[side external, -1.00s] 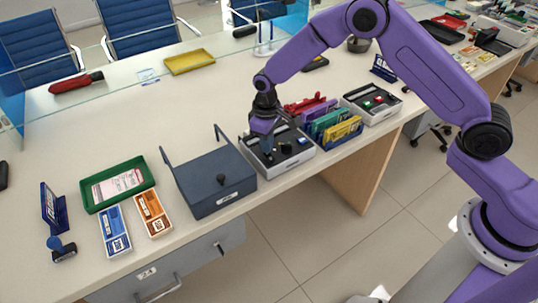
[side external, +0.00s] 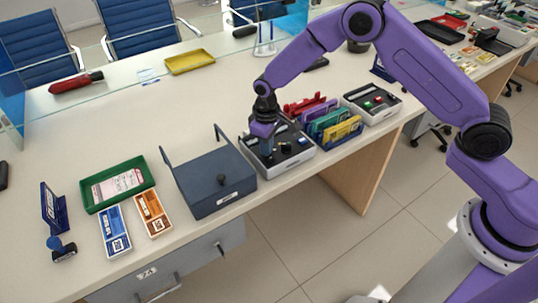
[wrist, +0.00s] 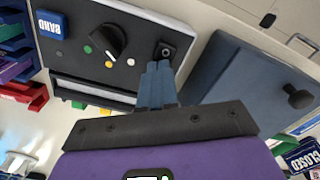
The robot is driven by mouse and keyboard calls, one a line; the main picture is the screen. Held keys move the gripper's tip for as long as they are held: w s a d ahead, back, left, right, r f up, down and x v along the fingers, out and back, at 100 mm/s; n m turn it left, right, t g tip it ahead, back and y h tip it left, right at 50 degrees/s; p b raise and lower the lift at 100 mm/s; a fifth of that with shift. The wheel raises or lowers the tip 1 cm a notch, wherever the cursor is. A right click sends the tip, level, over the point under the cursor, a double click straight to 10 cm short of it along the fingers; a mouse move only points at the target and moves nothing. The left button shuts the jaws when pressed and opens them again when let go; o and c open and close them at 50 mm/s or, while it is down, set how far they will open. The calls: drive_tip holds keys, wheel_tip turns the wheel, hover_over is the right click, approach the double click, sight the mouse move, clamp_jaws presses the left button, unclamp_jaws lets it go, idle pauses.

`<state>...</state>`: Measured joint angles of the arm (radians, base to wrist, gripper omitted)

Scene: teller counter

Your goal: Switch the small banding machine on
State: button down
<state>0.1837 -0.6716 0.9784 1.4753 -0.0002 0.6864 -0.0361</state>
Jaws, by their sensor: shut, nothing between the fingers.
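The small banding machine (side external: 297,163) is a grey box with a dark top panel at the counter's front edge. In the wrist view its panel (wrist: 75,68) carries a blue button marked BAND (wrist: 50,25), a black rotary knob (wrist: 103,40) with coloured dots around it, and a small black switch (wrist: 165,52) near the panel's edge. My gripper (side external: 267,152) points down over the machine, shut and empty. In the wrist view its fingertips (wrist: 158,68) are right beside the switch and overlap its lower edge; I cannot tell whether they touch.
A blue-grey lidded box (side external: 212,182) stands close on the left. Coloured folders in a rack (side external: 335,128) stand close on the right, then another grey machine (side external: 372,103) with red and green buttons. A green tray (side external: 91,206) lies further left. The counter behind is mostly clear.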

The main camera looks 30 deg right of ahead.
drive_tip(key=shift+r, duration=3.45)
drive_tip(key=s+d+r+n, duration=0.1)
drive_tip(key=s+r+n, duration=0.1)
drive_tip(key=s+r, duration=0.55)
drive_tip(key=s+d+r+n, duration=0.1)
drive_tip(key=s+r, duration=0.3)
drive_tip(key=s, duration=0.7)
drive_tip(key=s+d+n, duration=0.1)
drive_tip(key=s+d, duration=0.4)
drive_tip(key=s, duration=0.4)
drive_tip(key=s+d+r+n, duration=0.1)
drive_tip(key=s+d+n, duration=0.1)
drive_tip(key=s+d, duration=0.4)
drive_tip(key=s, duration=0.3)
drive_tip(key=shift+r+n, duration=0.25)
drive_tip(key=shift+n, duration=0.05)
